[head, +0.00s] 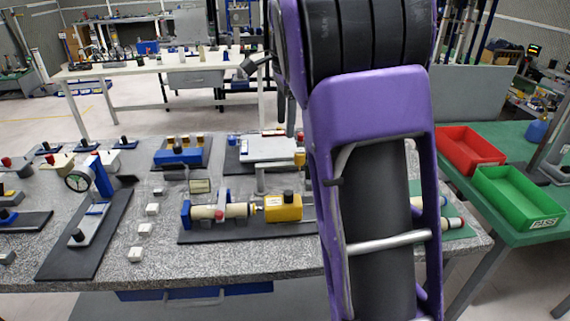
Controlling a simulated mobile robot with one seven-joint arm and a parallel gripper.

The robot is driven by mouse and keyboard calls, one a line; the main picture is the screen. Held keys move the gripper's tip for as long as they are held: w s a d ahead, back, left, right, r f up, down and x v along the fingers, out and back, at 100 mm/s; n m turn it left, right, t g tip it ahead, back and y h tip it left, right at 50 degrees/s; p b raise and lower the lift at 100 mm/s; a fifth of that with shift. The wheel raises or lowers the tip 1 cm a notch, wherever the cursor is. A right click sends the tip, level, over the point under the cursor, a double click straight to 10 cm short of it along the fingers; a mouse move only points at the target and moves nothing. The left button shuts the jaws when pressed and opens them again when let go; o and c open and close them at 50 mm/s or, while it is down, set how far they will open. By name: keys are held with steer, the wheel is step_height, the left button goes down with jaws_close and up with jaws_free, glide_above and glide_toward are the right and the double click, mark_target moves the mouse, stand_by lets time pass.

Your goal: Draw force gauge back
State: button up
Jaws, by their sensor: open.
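A yellow block with a black knob (283,207), which looks like the force gauge, sits on a long dark base plate (240,232) on the granite-like table. Its thin tip points left at a cream cylinder (237,211) with a red knob, held against a blue end block (186,213). I cannot tell whether the tip touches the cylinder. My purple arm crosses the picture just right of the yellow block and hides the plate's right end. My gripper is not in view.
Small white blocks (152,209) lie between the plates. A blue device (179,155) and a white platform (268,149) stand behind. Red (470,146) and green (518,195) trays are at right.

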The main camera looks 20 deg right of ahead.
mark_target(289, 192)
steer(key=shift+n+g, duration=0.3)
steer(key=shift+g, duration=0.3)
steer(key=f, duration=0.6)
steer(key=s+f+b, duration=0.1)
steer(key=f, duration=0.6)
steer(key=f+b, duration=0.1)
steer(key=f, duration=0.5)
steer(key=shift+s+d+f, duration=0.15)
steer(key=shift+s+f, duration=0.05)
steer(key=shift+s, duration=0.15)
jaws_close()
